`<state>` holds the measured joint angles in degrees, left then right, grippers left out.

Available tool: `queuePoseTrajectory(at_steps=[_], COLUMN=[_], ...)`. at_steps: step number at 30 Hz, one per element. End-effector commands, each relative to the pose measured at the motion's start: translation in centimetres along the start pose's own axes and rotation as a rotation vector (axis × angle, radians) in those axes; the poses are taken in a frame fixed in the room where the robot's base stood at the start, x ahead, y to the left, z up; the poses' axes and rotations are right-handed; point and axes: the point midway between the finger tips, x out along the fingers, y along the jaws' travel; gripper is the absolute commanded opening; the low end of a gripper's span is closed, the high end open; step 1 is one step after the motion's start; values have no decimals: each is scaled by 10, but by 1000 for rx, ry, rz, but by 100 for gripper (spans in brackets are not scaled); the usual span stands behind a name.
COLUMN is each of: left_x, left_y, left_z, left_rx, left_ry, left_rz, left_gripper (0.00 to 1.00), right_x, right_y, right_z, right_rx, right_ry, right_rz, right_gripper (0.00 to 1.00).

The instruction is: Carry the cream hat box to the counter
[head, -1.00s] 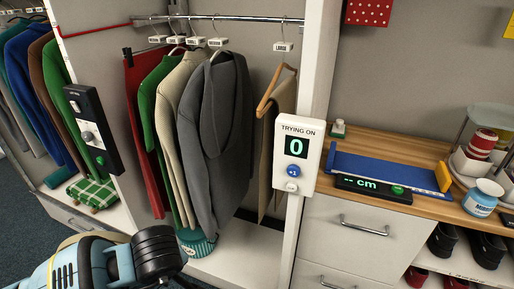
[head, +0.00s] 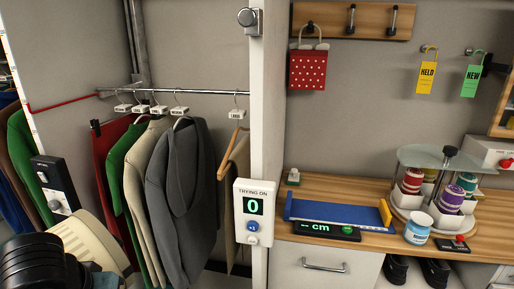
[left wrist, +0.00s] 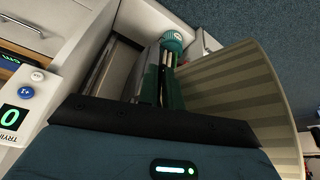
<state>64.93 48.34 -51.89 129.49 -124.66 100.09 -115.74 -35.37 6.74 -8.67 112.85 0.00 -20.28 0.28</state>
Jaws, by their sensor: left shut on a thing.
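The cream hat box (head: 88,238) is at the lower left of the head view, partly hidden behind my left arm. In the left wrist view the cream hat box (left wrist: 235,88) is large, with a ribbed, striped surface. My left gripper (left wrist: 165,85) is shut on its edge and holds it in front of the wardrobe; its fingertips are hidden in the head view. The wooden counter (head: 345,187) is at the right of the head view, apart from the box. My right gripper is not in view.
Hanging clothes (head: 180,190) fill the wardrobe. A post with a TRYING ON counter (head: 254,212) stands between wardrobe and counter. On the counter are a blue measuring board (head: 340,212), a jar (head: 418,229) and a tiered carousel (head: 424,157). Bare wood shows behind the board.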

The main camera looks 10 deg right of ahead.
Motion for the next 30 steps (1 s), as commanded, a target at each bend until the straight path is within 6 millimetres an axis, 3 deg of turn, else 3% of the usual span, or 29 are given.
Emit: queuePoseTrajectory(at_steps=[5,9,15,21,30], left_x=[38,81,123,139,141], left_y=[-3,-5,-7,-6,-6], left_z=[25,60,112,138,140], left_rx=[-18,-26,-15,-1,1], left_ry=[-9,-10,-5,1,4], left_rz=[-8,-12,-9,-2,-1], left_gripper=[0,0,0,0,0], right_x=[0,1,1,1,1], right_y=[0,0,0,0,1], right_z=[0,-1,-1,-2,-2], right_rx=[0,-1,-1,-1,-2], right_ry=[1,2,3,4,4], right_rz=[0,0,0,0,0], right_gripper=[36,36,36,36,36])
